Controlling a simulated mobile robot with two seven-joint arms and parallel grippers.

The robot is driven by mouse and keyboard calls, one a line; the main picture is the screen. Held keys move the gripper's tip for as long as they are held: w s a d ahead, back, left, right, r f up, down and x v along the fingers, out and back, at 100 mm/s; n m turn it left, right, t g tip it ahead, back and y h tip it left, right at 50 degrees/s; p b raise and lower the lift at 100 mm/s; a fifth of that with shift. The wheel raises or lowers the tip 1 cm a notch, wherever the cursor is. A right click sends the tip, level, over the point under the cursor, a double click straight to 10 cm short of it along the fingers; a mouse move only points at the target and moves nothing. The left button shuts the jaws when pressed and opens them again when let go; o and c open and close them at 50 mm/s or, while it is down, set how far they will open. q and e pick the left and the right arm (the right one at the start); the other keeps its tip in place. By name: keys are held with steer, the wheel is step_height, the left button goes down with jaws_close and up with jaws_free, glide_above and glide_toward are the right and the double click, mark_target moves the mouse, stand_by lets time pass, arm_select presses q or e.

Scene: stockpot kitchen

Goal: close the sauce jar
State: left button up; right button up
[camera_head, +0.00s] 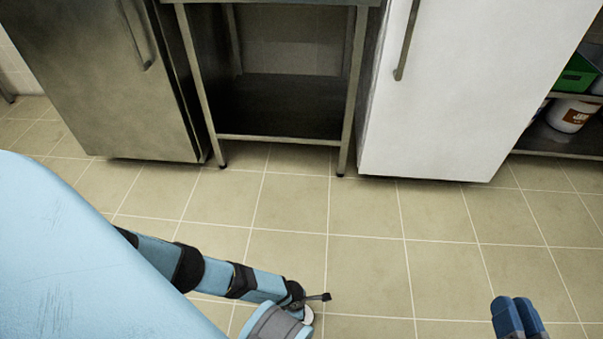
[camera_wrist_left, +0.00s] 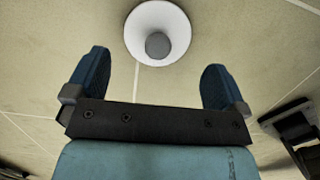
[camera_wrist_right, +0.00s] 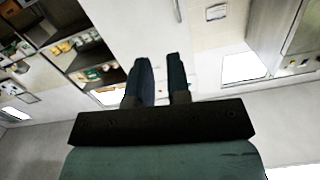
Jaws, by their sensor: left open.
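I cannot make out a sauce jar or its lid in any view. My right gripper (camera_head: 514,303) is at the bottom right of the head view, above the tiled floor. In the right wrist view its fingers (camera_wrist_right: 160,60) are close together with a narrow gap, and nothing shows between them. My left gripper (camera_wrist_left: 157,62) has its fingers wide apart and empty in the left wrist view, with floor tiles behind. A white disc with a grey round centre (camera_wrist_left: 158,45) shows beyond its fingers; I cannot tell what it is.
A steel table (camera_head: 275,137) with a lower shelf stands between a dark steel cabinet (camera_head: 100,80) and a white fridge-like cabinet (camera_head: 470,90). A white tub (camera_head: 570,115) and green crate (camera_head: 577,75) are on the right rack. The tiled floor (camera_head: 370,220) ahead is clear.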

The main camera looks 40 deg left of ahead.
arm_select(q)
steer(key=f+b, duration=0.2)
steer(key=f, duration=0.1)
steer(key=f+b, duration=0.1)
steer(key=b, duration=0.1)
steer(key=shift+w+d+f, duration=0.15)
steer(key=shift+w+f, duration=0.1)
steer(key=shift+f, duration=0.35)
arm_select(e)
steer(key=w+n, duration=0.1)
steer(key=w+d+n+t+y, duration=0.1)
steer(key=n, duration=0.1)
steer(key=shift+d+r+t, duration=0.2)
steer(key=shift+r+t, duration=0.1)
arm_select(q)
steer(key=c, duration=0.6)
